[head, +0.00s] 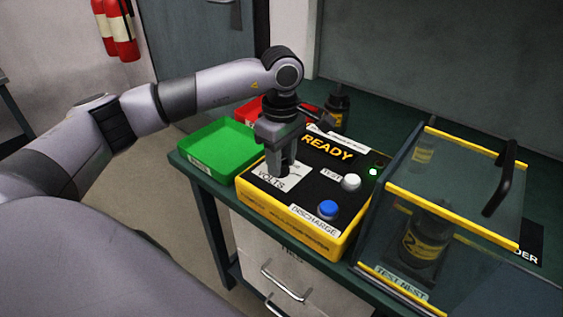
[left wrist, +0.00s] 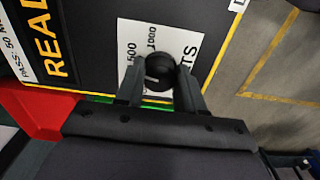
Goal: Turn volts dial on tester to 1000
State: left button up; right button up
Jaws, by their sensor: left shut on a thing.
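The tester (head: 292,227) is a yellow box with a black top on the green bench. Its READY display is lit amber, and a green light (head: 373,172) glows at its right. My left gripper (head: 282,172) points down over the white VOLTS label (head: 292,184). In the left wrist view the black round volts dial (left wrist: 158,72) sits between the two fingers of my left gripper (left wrist: 160,82), which is shut on it. The label (left wrist: 165,40) shows 500 and 1000 beside the dial. I cannot tell where the dial's pointer stands. My right gripper is not in view.
A white TEST button (head: 351,182) and a blue DISCHARGE button (head: 328,208) stand right of the dial. A clear test nest (head: 440,225) with yellow edges holds a dark pump. A green tray (head: 218,147), a red tray and another dark pump (head: 337,110) are nearby.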

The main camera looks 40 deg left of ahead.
pick_arm(q)
jog(key=shift+m+b, duration=0.3)
jog(key=shift+m, duration=0.7)
jog(key=m+b, duration=0.1)
jog(key=m, duration=0.2)
jog(key=shift+m, duration=0.3)
jog(key=m, duration=0.2)
jog(key=shift+m+b, duration=0.3)
jog(key=shift+b, duration=0.05)
jog(key=shift+s+m+b, duration=0.1)
jog(key=shift+m+b, duration=0.2)
jog(key=shift+m, duration=1.1)
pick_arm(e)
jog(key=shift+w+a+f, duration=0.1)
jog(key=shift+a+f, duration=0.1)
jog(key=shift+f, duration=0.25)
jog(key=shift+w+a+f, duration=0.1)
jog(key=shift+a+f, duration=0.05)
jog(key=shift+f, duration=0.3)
pick_arm(q)
jog(key=o, duration=1)
jog(key=shift+o, duration=0.2)
jog(key=shift+r, duration=3.65)
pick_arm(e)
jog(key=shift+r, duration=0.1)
pick_arm(q)
jog(key=shift+s+f, duration=0.1)
